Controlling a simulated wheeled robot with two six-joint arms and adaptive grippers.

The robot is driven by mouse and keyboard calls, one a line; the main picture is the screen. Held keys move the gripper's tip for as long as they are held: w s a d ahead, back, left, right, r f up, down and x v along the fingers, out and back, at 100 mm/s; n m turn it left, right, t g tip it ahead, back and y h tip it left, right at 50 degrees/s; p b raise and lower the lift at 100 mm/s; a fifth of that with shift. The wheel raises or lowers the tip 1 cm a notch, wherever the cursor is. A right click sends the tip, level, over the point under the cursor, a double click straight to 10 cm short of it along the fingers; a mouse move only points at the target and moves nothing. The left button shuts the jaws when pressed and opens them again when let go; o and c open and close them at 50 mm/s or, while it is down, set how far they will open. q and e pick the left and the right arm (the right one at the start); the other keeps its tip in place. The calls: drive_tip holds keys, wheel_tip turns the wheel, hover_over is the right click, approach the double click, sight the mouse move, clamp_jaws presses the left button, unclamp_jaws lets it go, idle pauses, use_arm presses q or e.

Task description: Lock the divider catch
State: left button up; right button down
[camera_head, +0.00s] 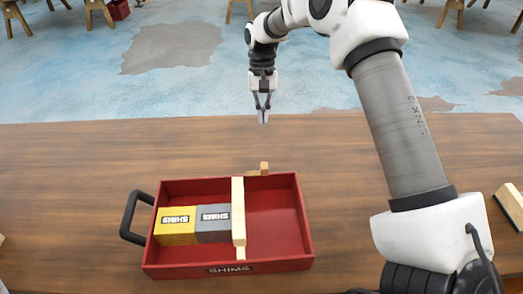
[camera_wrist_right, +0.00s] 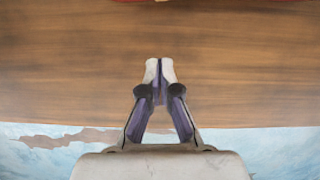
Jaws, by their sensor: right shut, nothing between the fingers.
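A red tray (camera_head: 275,212) marked SHIMS sits on the wooden table in the head view. A pale wooden divider (camera_head: 238,212) crosses it from front to back. A small wooden piece (camera_head: 264,168), which may be the catch, stands at the tray's back wall just right of the divider's far end. I cannot tell its exact position. My right gripper (camera_head: 263,118) is shut and empty, pointing down near the table's far edge, beyond the tray. In the right wrist view its fingertips (camera_wrist_right: 160,66) meet, with bare table past them. My left gripper is not in view.
A yellow box (camera_head: 176,232) and a grey box (camera_head: 213,230) fill the compartment left of the divider; the right one is empty. A black handle (camera_head: 130,217) sticks out on the left. A wooden block (camera_head: 511,205) lies at the right.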

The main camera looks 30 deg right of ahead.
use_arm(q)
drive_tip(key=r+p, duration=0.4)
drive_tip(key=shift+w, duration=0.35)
use_arm(e)
drive_tip(key=s+a+f, duration=0.3)
drive_tip(key=s+f, duration=0.2)
drive_tip(key=f, duration=0.5)
drive_tip(key=shift+f, duration=0.15)
drive_tip(key=shift+w, duration=0.1)
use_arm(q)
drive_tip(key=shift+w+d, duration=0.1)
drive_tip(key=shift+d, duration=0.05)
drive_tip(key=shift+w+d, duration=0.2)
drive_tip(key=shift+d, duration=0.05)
use_arm(e)
drive_tip(key=shift+s+m, duration=0.2)
drive_tip(key=shift+m, duration=0.2)
